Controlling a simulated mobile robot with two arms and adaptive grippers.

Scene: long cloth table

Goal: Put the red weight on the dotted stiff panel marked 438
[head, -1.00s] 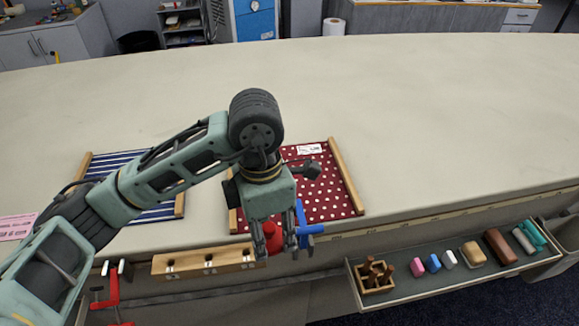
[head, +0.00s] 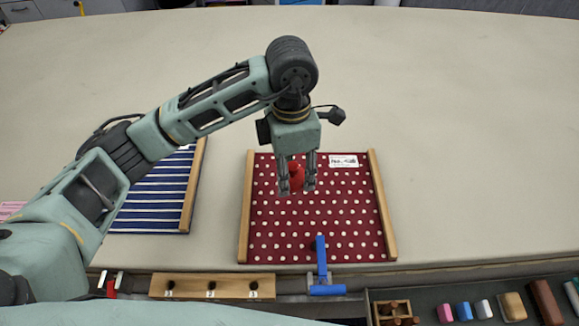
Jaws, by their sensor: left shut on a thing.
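The dotted panel (head: 318,225) is dark red with white dots and has wooden bars on its left and right sides. A white label (head: 343,161) sits at its top right; its print is too small to read surely. My left gripper (head: 297,188) is over the upper part of this panel, pointing down. It is shut on the red weight (head: 297,175), which shows between its fingers. I cannot tell whether the weight touches the panel. My right gripper is not in view.
A blue clamp (head: 321,270) stands at the panel's front edge. A blue striped panel (head: 160,195) lies to the left, partly behind my arm. A wooden block with numbered holes (head: 212,286) is at the table's front edge. A tray (head: 450,290) holds several small items. The table behind is clear.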

